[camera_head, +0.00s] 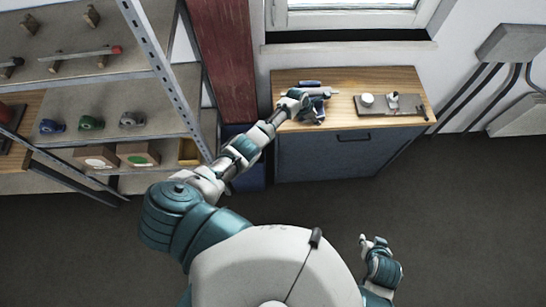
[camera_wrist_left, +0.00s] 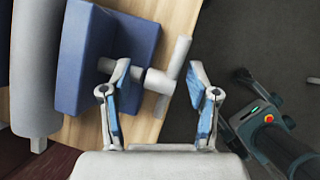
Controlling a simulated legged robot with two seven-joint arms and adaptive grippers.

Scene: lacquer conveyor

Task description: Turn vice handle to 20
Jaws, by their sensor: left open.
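The blue vice (camera_wrist_left: 105,60) is on the wooden workbench top in the left wrist view. Its light grey handle (camera_wrist_left: 178,60) is a bar across the end of a short screw, slanted from upper right to lower left. My left gripper (camera_wrist_left: 159,68) is open, with one finger on each side of the handle and no clear grip on it. In the head view the left gripper (camera_head: 295,98) is at the bench's left end, beside the vice (camera_head: 317,110), which it partly hides. My right gripper (camera_head: 375,243) is at lower right, away from the bench; its finger opening is too small to tell.
The workbench (camera_head: 345,80) also holds a grey board (camera_head: 385,111) with small white parts. A metal shelf rack (camera_head: 150,45) with tools and boxes stands at the left. A window (camera_head: 350,12) is behind the bench. The floor right of the bench is clear.

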